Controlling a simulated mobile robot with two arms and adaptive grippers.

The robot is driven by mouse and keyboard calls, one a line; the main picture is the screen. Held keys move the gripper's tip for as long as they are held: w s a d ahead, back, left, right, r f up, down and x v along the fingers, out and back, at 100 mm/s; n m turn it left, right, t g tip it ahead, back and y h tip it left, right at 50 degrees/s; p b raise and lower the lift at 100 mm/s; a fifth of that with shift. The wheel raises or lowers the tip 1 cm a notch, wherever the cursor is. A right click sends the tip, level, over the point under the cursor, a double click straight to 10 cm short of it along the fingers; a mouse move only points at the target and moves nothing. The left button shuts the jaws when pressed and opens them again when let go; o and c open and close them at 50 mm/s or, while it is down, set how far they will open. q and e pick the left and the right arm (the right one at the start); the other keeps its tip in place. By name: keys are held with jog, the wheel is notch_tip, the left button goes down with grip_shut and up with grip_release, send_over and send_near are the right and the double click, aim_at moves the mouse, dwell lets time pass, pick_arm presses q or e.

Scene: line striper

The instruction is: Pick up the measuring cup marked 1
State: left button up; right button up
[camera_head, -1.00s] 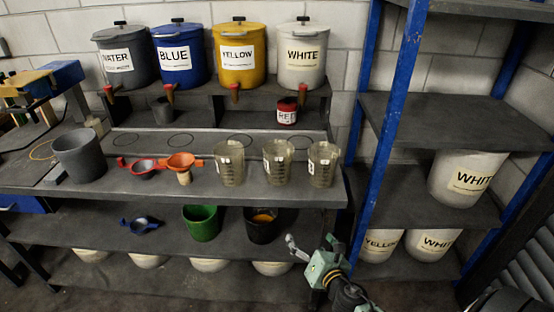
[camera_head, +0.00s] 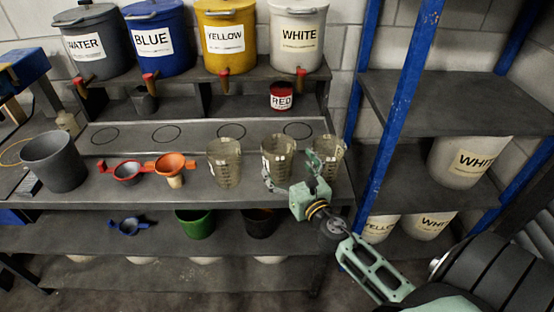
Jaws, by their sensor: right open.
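Three clear measuring cups stand upright in a row on the upper bench shelf: a left cup (camera_head: 224,165), a middle cup (camera_head: 275,150) and a right cup (camera_head: 329,155). Each has printed scale marks; I cannot read which is marked 1. My right gripper (camera_head: 290,168) is open. One finger shows at the lower front of the middle cup and the other in front of the gap between the middle and right cups. The fingers partly cover both cups; I cannot tell whether they touch. My left gripper is out of view.
An orange funnel (camera_head: 175,164), a red strainer-like piece (camera_head: 127,172) and a grey bucket (camera_head: 54,163) stand to the left. A small red tin (camera_head: 283,96) is behind. A blue rack post (camera_head: 396,115) rises close on the right. Green (camera_head: 195,223) and black (camera_head: 260,222) buckets sit below.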

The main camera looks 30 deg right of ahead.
aim_at(272, 143)
jog(key=w, duration=0.2)
jog(key=w+p, duration=0.1)
jog(key=shift+w+d+r, duration=0.25)
jog(key=shift+w+d, duration=0.05)
jog(key=shift+w+d+f, duration=0.15)
jog(key=shift+w, duration=1.1)
jog(key=c, duration=0.6)
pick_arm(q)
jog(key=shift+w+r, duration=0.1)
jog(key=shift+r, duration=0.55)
pick_arm(e)
jog(key=c, duration=0.7)
